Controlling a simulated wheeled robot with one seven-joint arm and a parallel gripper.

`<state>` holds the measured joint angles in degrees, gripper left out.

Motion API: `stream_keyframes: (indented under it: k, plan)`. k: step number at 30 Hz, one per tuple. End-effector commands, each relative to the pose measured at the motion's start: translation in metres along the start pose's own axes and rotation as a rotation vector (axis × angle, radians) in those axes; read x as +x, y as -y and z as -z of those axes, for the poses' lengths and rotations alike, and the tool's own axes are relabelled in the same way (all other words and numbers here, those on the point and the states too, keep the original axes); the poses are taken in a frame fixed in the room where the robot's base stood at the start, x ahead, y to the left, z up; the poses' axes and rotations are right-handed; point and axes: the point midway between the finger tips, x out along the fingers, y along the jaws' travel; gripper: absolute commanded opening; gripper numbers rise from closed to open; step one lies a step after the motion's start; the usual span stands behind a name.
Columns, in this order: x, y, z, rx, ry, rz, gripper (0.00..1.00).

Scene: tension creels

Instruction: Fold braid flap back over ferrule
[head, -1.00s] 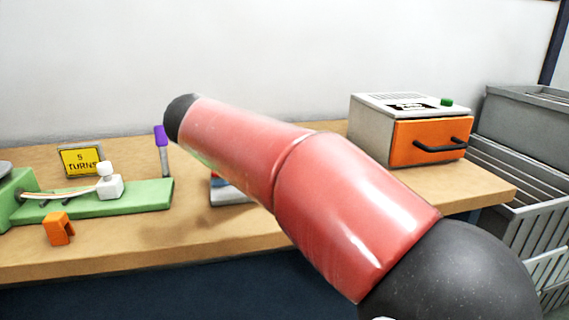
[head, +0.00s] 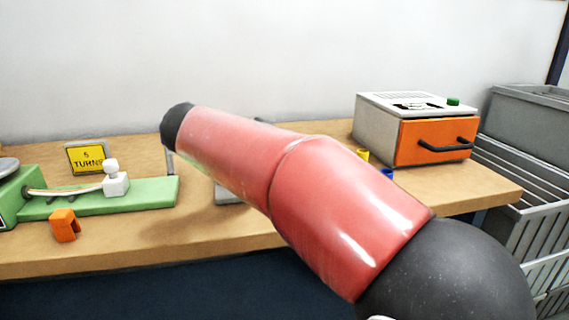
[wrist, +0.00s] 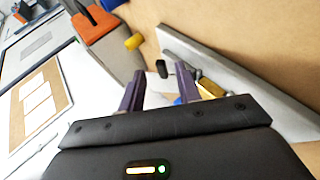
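The cable (head: 65,190) lies along the green fixture (head: 150,193) at the left of the bench in the head view, running into a white clamp block (head: 116,186). The braid flap and ferrule are too small to tell apart there. My gripper (wrist: 160,82) shows in the wrist view with two purple fingers spread apart and nothing clearly held between them. In the head view my gripper is hidden behind my red arm. The green fixture and the cable cannot be made out in the wrist view.
An orange clip (head: 65,225) stands before the fixture, and a yellow "5 TURNS" sign (head: 88,158) behind it. A box with an orange drawer (head: 433,141) stands at the right.

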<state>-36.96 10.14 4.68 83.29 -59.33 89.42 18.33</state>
Motion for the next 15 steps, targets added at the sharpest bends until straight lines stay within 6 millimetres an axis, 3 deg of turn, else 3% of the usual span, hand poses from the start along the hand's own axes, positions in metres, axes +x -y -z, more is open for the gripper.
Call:
stream_keyframes:
  k: [8, 15]
  plan:
    - [-0.005, 0.000, 0.000, 0.000, -0.001, 0.000, 0.34]
    - [-0.044, 0.000, 0.001, -0.001, -0.003, 0.001, 0.34]
